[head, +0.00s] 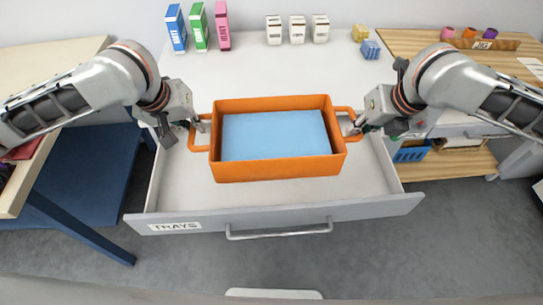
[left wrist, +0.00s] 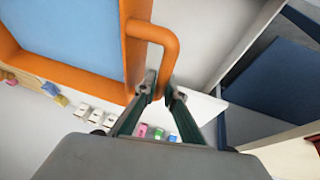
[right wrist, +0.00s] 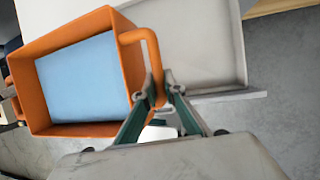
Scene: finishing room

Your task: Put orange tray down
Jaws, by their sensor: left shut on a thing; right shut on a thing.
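The orange tray (head: 278,170) with a light blue inside floor is in the middle of the head view, over the open drawer (head: 170,185) labelled TRAYS. Whether it touches the drawer floor I cannot tell. My left gripper (head: 196,124) is shut on the tray's left handle, which shows in the left wrist view (left wrist: 168,45). My right gripper (head: 358,127) is shut on its right handle, which shows in the right wrist view (right wrist: 154,60). The tray looks about level.
Blue, green and pink boxes (head: 198,27) and several white boxes (head: 297,29) stand at the back of the white top (head: 245,65). Yellow and blue blocks (head: 371,49) stand right of them. A wooden table (head: 410,42) is at right. A drawer handle (head: 279,231) is in front.

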